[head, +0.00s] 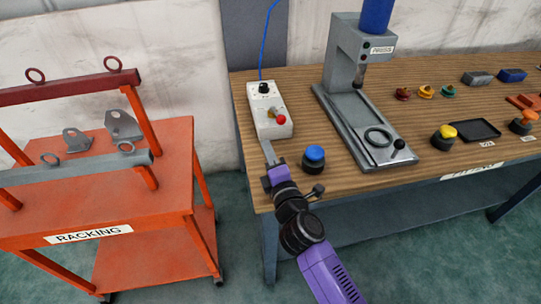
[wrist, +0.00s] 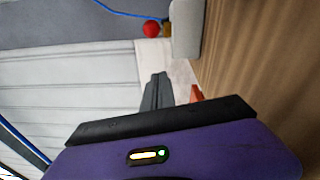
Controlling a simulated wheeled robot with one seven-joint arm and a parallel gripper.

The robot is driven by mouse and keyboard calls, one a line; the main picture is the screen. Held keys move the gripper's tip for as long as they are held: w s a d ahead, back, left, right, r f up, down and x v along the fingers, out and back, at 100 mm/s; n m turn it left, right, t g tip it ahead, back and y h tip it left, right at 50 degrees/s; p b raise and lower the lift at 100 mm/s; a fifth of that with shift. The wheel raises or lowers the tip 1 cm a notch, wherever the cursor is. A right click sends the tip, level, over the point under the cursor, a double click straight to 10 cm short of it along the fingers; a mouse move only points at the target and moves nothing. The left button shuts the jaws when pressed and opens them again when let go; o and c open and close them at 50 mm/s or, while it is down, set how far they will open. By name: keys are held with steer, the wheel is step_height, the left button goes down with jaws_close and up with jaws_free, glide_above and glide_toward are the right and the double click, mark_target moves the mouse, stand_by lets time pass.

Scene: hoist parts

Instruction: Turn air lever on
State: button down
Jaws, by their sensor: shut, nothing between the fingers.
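A pale control box (head: 267,107) lies at the left end of the wooden bench, with a blue hose rising behind it. It carries a black knob (head: 263,88), a red button (head: 281,119) and a small yellowish part beside the red one. I cannot tell clearly which part is the air lever. My gripper (head: 267,151) is shut and empty, just in front of the box's near end. In the wrist view its grey fingers (wrist: 155,92) are together. The box's edge (wrist: 187,28) and the red knob-like part (wrist: 151,29) show beyond them.
A blue button (head: 314,154) on a dark base stands close right of my gripper. A grey press (head: 345,60) stands farther right. An orange cart (head: 130,185) labelled RACKING is at the left, with a gap between it and the bench (head: 300,90).

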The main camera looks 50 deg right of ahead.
mark_target(277, 114)
steer(key=x, duration=0.5)
steer(key=shift+d+r, duration=0.1)
steer(key=shift+s+d+r+p, duration=0.15)
steer(key=shift+d+p, duration=0.4)
steer(key=shift+p, duration=0.05)
steer(key=shift+s+d+r+p, duration=0.2)
steer(key=shift+d+p, duration=0.4)
steer(key=shift+s+d+p, duration=0.2)
steer(key=shift+d+p, duration=0.15)
steer(key=shift+d, duration=0.4)
steer(key=shift+f, duration=0.1)
